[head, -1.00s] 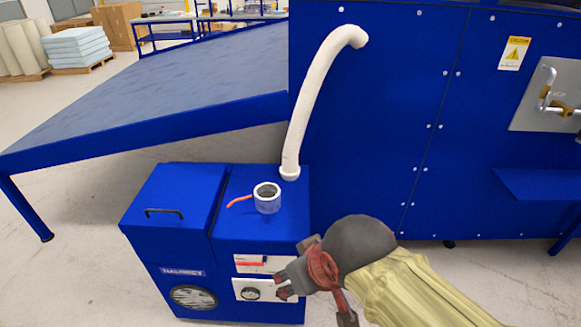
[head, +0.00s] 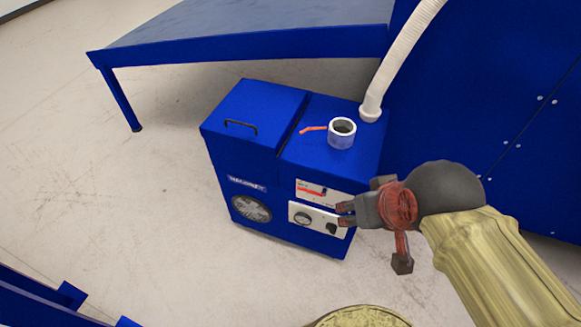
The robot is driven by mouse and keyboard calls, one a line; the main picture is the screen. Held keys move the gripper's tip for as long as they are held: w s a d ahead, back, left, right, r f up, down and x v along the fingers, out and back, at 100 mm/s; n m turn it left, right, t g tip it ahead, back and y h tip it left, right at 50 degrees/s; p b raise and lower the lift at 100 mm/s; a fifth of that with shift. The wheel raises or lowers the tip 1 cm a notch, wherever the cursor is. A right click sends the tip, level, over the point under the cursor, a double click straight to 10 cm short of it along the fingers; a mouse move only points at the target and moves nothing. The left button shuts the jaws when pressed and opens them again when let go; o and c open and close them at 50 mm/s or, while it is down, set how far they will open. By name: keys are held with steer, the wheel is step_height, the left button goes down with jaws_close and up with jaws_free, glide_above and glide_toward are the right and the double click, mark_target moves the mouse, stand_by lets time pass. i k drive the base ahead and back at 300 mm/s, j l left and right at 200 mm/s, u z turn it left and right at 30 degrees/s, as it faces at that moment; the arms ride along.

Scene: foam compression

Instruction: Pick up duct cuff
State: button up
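The likely duct cuff is a short grey-white ring (head: 342,133), standing upright on the top of the blue machine box (head: 300,150), with an orange-red strip (head: 313,129) at its left side. My gripper (head: 344,214) is in front of the box's right part, lower than the cuff and apart from it in the picture. Its fingers point left toward the front panel.
A white hose (head: 403,57) rises from the box's back right corner, close behind the cuff. A black handle (head: 241,127) stands on the box's left lid. A blue sloped table (head: 240,42) is behind, and a tall blue cabinet (head: 490,100) is at right.

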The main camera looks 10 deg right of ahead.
mark_target(369, 111)
steer(key=i+j, duration=0.1)
steer(key=i, duration=0.95)
steer(key=j+u, duration=0.05)
steer(key=j, duration=0.05)
